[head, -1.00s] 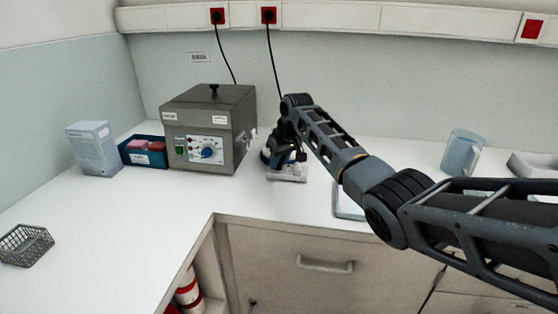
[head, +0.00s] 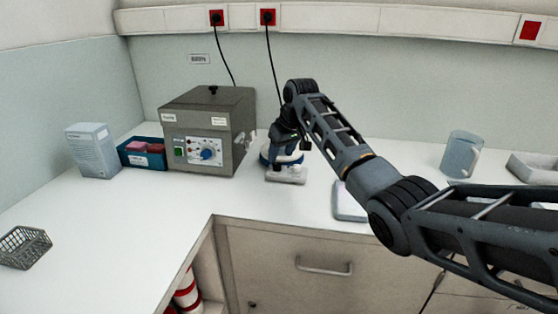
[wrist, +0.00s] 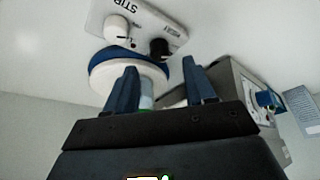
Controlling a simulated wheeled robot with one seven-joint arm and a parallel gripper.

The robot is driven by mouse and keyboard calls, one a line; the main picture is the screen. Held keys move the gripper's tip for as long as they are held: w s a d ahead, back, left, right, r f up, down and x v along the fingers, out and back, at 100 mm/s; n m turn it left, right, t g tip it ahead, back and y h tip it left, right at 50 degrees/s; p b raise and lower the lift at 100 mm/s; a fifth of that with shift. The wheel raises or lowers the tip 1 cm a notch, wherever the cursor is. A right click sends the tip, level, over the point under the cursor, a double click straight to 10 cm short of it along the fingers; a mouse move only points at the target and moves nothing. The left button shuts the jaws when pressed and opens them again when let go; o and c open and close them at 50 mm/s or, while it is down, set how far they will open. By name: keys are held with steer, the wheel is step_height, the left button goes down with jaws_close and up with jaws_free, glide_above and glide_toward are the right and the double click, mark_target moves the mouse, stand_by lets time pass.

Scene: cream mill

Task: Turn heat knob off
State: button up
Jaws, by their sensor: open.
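A small stirrer with a white front panel (wrist: 138,18) lettered "STIR" stands on the counter right of the grey box; the head view also shows its front (head: 286,175). In the wrist view it has a white knob (wrist: 116,28) and a black knob (wrist: 160,48) on the panel. I cannot read which one is for heat. Its round white and blue top (wrist: 118,70) lies below the knobs in that view. My gripper (wrist: 160,72) is open, its two blue fingers apart, over the round top and clear of both knobs. In the head view my arm partly hides the stirrer.
The grey box (head: 205,110) with a blue dial (head: 207,154) stands close left of the stirrer. A blue tray (head: 130,158), a white carton (head: 92,150) and a wire basket (head: 24,248) are further left. A mug (head: 460,155) stands right.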

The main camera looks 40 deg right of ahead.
steer(key=v, duration=0.3)
steer(key=shift+s, duration=0.1)
stand_by(0.5)
